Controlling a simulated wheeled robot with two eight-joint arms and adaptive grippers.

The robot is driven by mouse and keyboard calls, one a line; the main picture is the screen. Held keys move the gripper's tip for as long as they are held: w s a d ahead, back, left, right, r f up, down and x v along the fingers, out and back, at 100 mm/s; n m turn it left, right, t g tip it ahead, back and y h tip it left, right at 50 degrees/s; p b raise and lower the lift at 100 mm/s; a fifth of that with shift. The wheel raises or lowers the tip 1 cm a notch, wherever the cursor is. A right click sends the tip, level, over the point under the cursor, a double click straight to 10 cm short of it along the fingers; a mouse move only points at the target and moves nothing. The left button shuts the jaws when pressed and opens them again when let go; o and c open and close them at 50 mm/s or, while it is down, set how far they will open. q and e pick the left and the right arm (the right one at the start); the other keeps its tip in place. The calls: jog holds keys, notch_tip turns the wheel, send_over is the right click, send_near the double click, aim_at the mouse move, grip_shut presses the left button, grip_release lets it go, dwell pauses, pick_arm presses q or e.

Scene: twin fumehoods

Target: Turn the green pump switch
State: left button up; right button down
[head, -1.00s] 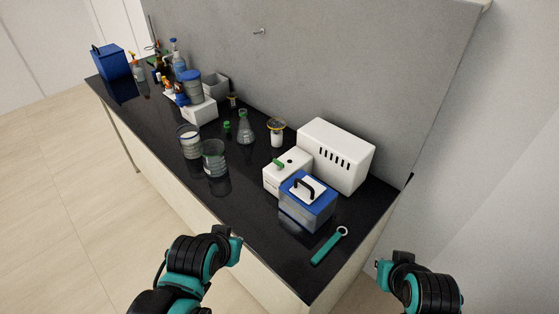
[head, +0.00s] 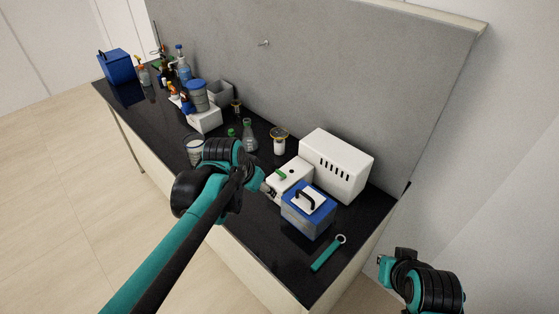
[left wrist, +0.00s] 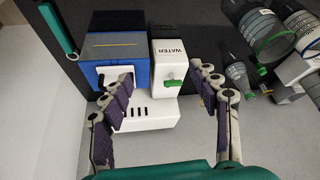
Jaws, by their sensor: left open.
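The green pump switch (head: 281,174) sits on top of a small white pump box (head: 300,172). In the left wrist view the switch (left wrist: 172,84) shows on the white box marked WATER (left wrist: 168,48). My left gripper (left wrist: 160,88) is open, with its two fingers spread on either side of the switch and nothing between them touching it, as far as I can tell. In the head view my left gripper (head: 266,188) is beside the front left of the pump box, partly hidden by its own arm. My right gripper (head: 382,262) is off the bench at the lower right; its jaws are unclear.
A blue-lidded box (head: 309,212) with a black handle stands right in front of the pump. A large white slotted box (head: 337,165) is behind. A teal wrench-like tool (head: 328,254) lies near the bench's right end. Glassware, including a flask (head: 249,138), stands to the left.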

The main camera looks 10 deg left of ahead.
aim_at(280, 173)
pick_arm(q)
jog(key=w+d+m+g+h+p, duration=0.1)
jog(key=w+m+p, duration=0.25)
jog(key=w, duration=0.85)
jog(key=shift+g, duration=0.3)
jog(key=x, duration=0.8)
jog(key=shift+w+d+f+b, duration=0.15)
jog(key=shift+w+f+b, duration=0.1)
jog(key=shift+b, duration=0.1)
jog(key=c, duration=1.2)
